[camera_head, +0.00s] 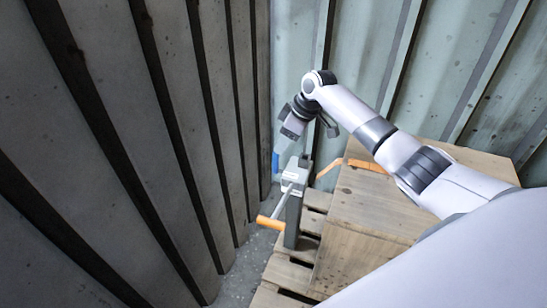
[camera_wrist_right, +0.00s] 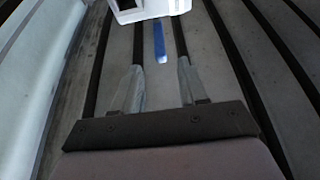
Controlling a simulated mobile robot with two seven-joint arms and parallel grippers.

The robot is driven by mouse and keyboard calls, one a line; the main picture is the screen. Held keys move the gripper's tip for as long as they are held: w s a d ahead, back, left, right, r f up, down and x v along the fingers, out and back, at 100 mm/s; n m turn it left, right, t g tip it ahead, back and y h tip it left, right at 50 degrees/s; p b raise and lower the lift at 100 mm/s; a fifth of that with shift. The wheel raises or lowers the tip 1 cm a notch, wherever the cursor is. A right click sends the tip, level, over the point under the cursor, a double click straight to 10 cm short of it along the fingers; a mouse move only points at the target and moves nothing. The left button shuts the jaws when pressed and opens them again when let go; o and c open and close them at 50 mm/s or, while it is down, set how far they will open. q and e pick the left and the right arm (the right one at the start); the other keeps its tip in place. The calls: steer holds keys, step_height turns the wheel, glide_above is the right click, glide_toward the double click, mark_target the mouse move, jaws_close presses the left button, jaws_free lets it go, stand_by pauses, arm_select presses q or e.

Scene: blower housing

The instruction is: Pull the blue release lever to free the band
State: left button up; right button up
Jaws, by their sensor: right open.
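The blue release lever (camera_head: 275,162) hangs at the left side of a grey-white ratchet head on a grey post (camera_head: 293,215). In the right wrist view the blue lever (camera_wrist_right: 160,42) sticks out from under the white head (camera_wrist_right: 150,9), ahead of and roughly between my fingertips. My right gripper (camera_head: 291,129) is above the head in the head view. Its fingers (camera_wrist_right: 160,68) are apart, with nothing between them; they look clear of the lever. The orange band (camera_head: 362,165) runs from near the post over a wooden crate. My left gripper is not in view.
The wooden crate (camera_head: 368,205) stands right of the post on a slatted pallet (camera_head: 282,275). A crank with an orange handle (camera_head: 270,222) sticks out at the post's lower left. Ribbed metal walls (camera_head: 120,150) close in on the left and behind.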

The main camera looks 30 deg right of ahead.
steer(key=b, duration=0.2)
glide_above(276, 173)
steer(key=f, duration=0.4)
steer(key=shift+w+d+f, duration=0.15)
steer(key=shift+d+f, duration=0.2)
steer(key=shift+x, duration=0.75)
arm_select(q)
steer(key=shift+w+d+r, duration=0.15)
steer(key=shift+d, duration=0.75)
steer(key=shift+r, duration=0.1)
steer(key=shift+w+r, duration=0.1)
arm_select(e)
jaws_close()
